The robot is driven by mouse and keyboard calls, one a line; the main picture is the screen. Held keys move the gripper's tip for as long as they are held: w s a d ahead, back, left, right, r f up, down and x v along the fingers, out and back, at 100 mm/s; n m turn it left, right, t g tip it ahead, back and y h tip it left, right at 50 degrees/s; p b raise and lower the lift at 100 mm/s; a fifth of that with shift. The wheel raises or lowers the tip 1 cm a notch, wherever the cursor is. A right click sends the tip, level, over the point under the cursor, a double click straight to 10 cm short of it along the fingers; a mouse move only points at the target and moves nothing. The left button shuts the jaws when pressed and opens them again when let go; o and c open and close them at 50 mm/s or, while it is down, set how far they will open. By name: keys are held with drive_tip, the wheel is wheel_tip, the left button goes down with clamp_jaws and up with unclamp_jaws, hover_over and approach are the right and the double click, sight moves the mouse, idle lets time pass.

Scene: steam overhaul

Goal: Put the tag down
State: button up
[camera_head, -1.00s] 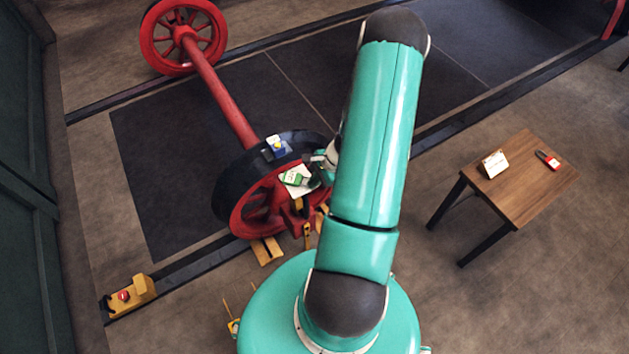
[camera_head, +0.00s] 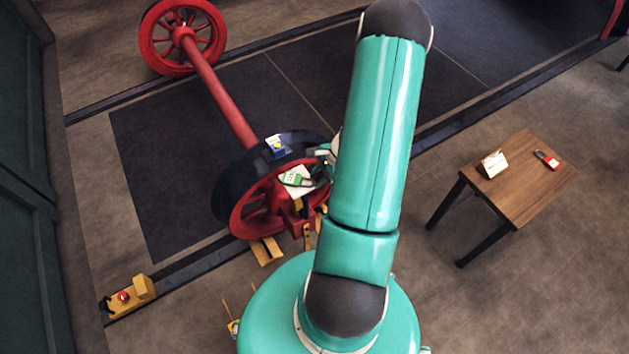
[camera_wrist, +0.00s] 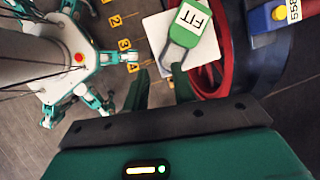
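The green tag (camera_wrist: 188,24) has a white label reading FIT. In the wrist view it lies over a white square plate (camera_wrist: 206,50), its narrow end close to my fingertips. In the head view the tag (camera_head: 292,179) shows at the near wheel, on the white plate (camera_head: 301,188). Whether a fingertip touches the tag's narrow end is unclear. In the head view my arm partly hides the gripper.
The red wheel (camera_head: 248,214) stands under the plate. A blue block with a yellow knob (camera_head: 278,146) sits beside it on the wheel's top. A wooden table (camera_head: 523,198) at right holds a white card (camera_head: 494,164) and a red padlock (camera_head: 548,161).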

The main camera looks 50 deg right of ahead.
drive_tip(key=v, duration=0.9)
drive_tip(key=w+a+r+n+h, duration=0.1)
drive_tip(key=w+a+r+n, duration=0.35)
drive_tip(key=a+r, duration=0.45)
drive_tip(key=w+a+r+n+h, duration=0.1)
drive_tip(key=w+a+r+n, duration=0.2)
drive_tip(key=a+r+n, duration=0.6)
drive_tip(key=s+a+r+n+t+h, duration=0.1)
drive_tip(key=s+a+r+n, duration=0.3)
drive_tip(key=a+r, duration=0.3)
drive_tip(key=s+a+r+n+t+h, duration=0.1)
drive_tip(key=s+a+r+n, duration=0.4)
drive_tip(key=r, duration=0.5)
drive_tip(key=a, duration=0.2)
drive_tip(key=shift+a, duration=0.3)
